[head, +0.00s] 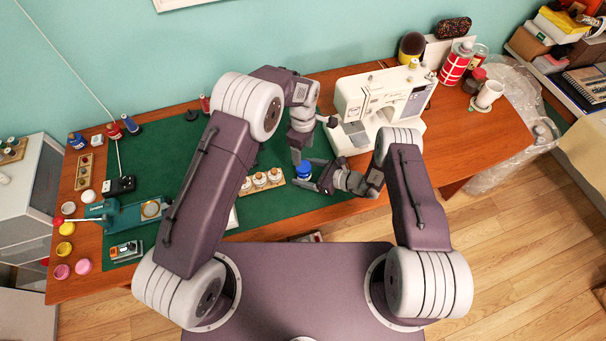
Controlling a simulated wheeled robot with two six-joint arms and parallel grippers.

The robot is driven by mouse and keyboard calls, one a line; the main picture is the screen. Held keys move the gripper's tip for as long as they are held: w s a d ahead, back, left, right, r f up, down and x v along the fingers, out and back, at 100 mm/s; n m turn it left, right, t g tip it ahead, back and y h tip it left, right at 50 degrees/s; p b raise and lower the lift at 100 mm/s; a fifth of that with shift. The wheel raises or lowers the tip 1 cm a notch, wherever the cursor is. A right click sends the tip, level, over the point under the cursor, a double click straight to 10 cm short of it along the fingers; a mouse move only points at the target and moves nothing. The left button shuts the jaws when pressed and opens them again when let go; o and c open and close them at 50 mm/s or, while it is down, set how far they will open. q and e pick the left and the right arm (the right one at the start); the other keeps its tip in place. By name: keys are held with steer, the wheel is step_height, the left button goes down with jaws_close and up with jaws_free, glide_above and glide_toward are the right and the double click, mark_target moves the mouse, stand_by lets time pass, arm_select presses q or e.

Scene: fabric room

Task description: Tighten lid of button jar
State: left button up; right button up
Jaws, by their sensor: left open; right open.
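The button jar shows as a blue lid (304,170) on the green mat, in front of the sewing machine; little of its body can be made out. My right gripper (308,174) reaches in from the right with open fingers, one on the far side and one on the near side of the jar. I cannot tell whether they touch it. My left gripper (297,157) points down just above and behind the lid, its fingers open and apparently clear of it.
A wooden rack with several white-topped jars (262,180) stands left of the blue lid. The white sewing machine (380,103) stands behind right. A teal device (122,214) and small coloured pots (64,249) are at left. The green mat (165,150) is clear at back left.

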mark_target(303, 166)
arm_select(q)
steer(key=shift+d, duration=0.1)
arm_select(e)
steer(key=shift+w+a+f, duration=0.2)
steer(key=shift+a, duration=0.2)
jaws_close()
arm_select(q)
steer(key=m, duration=0.4)
steer(key=shift+r+m, duration=0.25)
steer(key=shift+m, duration=0.05)
steer(key=shift+f, duration=4)
